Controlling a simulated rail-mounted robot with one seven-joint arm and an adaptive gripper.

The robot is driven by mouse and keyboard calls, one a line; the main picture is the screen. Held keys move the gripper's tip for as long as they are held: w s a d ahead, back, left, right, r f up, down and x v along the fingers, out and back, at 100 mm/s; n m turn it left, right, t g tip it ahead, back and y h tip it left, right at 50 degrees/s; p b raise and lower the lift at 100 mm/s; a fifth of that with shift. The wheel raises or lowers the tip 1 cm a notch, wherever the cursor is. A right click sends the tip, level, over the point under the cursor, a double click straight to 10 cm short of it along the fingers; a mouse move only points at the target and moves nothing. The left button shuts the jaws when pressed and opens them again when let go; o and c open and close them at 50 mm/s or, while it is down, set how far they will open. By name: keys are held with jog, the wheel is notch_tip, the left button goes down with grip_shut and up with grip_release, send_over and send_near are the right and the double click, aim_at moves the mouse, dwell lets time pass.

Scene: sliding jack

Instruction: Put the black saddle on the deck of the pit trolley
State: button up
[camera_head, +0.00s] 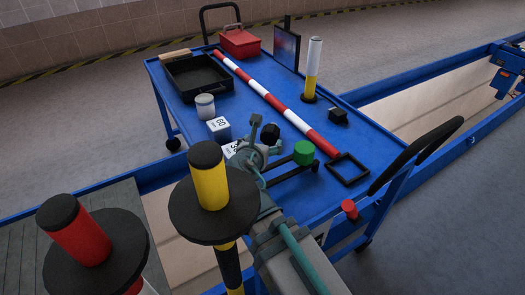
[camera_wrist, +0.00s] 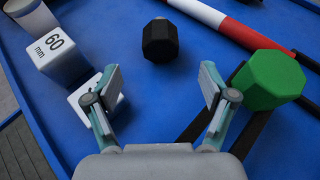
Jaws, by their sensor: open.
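The black saddle (camera_head: 270,134) stands on the blue deck of the pit trolley (camera_head: 215,88). It also shows in the wrist view as a dark faceted block (camera_wrist: 160,41), upright at top centre. My gripper (camera_wrist: 161,82) is open and empty, its two fingers spread wide. The saddle lies beyond the fingertips, near the line between them, with blue deck showing between. In the head view my gripper (camera_head: 265,140) reaches over the deck's near side, close to the saddle and partly hiding that area.
A green faceted block (camera_wrist: 268,80) rests on black bars at the right. White-topped blocks (camera_wrist: 52,46), one marked 60 mm, stand at the left. A red-white bar (camera_head: 268,96) crosses the deck. A black square frame (camera_head: 347,168) lies at right. Posts (camera_head: 210,190) stand in front.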

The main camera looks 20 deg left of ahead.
jog(key=shift+s+b, duration=0.35)
jog(key=shift+b, duration=0.25)
